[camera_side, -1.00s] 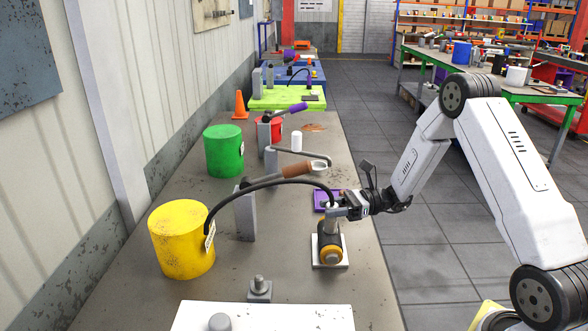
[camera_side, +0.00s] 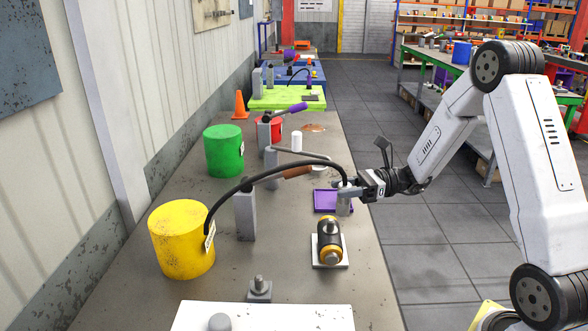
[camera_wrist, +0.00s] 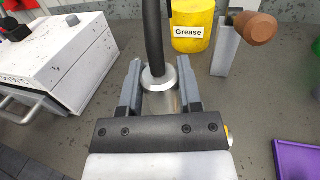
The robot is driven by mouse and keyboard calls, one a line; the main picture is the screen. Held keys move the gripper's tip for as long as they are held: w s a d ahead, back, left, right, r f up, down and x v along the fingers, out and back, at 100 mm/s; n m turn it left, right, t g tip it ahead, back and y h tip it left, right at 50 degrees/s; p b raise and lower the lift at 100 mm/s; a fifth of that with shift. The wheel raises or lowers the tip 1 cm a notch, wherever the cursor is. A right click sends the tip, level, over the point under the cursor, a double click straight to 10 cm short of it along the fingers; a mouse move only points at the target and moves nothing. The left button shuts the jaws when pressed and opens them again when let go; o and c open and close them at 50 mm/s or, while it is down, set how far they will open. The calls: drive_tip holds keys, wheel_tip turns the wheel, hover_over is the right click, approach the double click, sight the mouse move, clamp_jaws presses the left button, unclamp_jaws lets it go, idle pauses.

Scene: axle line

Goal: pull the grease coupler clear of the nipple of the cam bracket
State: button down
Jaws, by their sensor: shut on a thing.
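My gripper (camera_side: 346,187) is shut on the grease coupler (camera_side: 344,206), a silver cylinder at the end of a black hose (camera_side: 270,175). In the wrist view the fingers (camera_wrist: 160,88) stand on both sides of the coupler (camera_wrist: 160,103), and its lower end is hidden. The cam bracket (camera_side: 329,241), a dark cylinder with orange-yellow ends on a white plate, sits on the bench below. In the side view the coupler is above and slightly right of the bracket, with a visible gap. The nipple is too small to make out.
The hose runs to a yellow grease bucket (camera_side: 181,240). A grey post (camera_side: 245,215) and a brown-handled lever (camera_side: 297,172) stand left of my gripper. A white box (camera_wrist: 62,60) shows in the wrist view.

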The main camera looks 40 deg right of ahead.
drive_tip(key=s+a+r, duration=0.1)
drive_tip(key=s+r, duration=0.4)
drive_tip(key=s, duration=0.5)
drive_tip(key=shift+s+a+r, duration=0.15)
drive_tip(key=shift+s+r, duration=0.1)
drive_tip(key=shift+r, duration=0.15)
